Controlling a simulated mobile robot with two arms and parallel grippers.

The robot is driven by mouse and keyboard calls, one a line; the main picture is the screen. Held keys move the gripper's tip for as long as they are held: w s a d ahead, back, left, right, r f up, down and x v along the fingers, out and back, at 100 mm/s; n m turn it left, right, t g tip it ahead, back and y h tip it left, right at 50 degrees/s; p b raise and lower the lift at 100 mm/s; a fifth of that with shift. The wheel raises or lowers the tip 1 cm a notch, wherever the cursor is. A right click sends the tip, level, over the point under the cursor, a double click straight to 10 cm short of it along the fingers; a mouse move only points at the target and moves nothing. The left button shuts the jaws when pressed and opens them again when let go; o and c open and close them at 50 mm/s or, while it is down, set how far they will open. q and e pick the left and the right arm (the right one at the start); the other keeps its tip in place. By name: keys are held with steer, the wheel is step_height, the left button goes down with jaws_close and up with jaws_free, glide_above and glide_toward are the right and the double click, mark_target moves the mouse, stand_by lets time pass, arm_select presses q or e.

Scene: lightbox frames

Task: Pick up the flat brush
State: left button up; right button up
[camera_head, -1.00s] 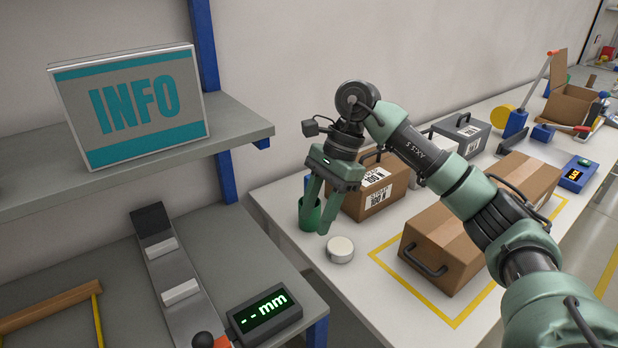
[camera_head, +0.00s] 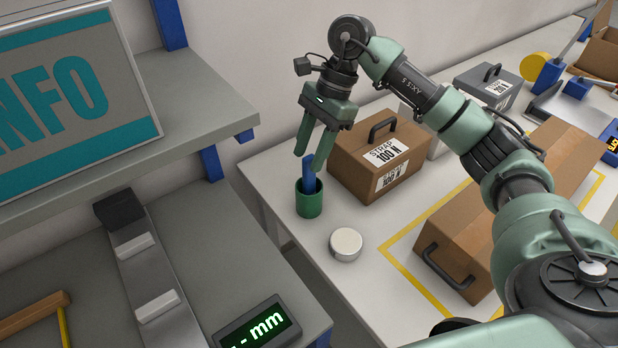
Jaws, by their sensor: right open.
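A green cup (camera_head: 309,203) stands on the white table near its left corner. A blue upright piece (camera_head: 308,174) sticks up out of the cup; it looks like the flat brush, but its lower part is hidden inside the cup. My right gripper (camera_head: 310,160) hangs above the cup with its two green fingers apart and pointing down. The top of the blue piece shows between or just behind the fingertips; I cannot tell whether they touch it. My left gripper is not in view.
A brown box (camera_head: 352,160) with a handle stands right of the cup. A round white tin (camera_head: 346,243) lies in front of the cup. A long brown case (camera_head: 470,240) lies in a yellow outline. A grey shelf (camera_head: 200,135) juts out at left.

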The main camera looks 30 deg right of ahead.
mark_target(303, 174)
steer(key=x, duration=0.1)
steer(key=p+x, duration=0.1)
steer(key=x, duration=0.3)
steer(key=shift+w+d+f+p, duration=0.1)
steer(key=shift+w+d+p, duration=0.15)
steer(key=shift+d+p, duration=0.1)
jaws_close()
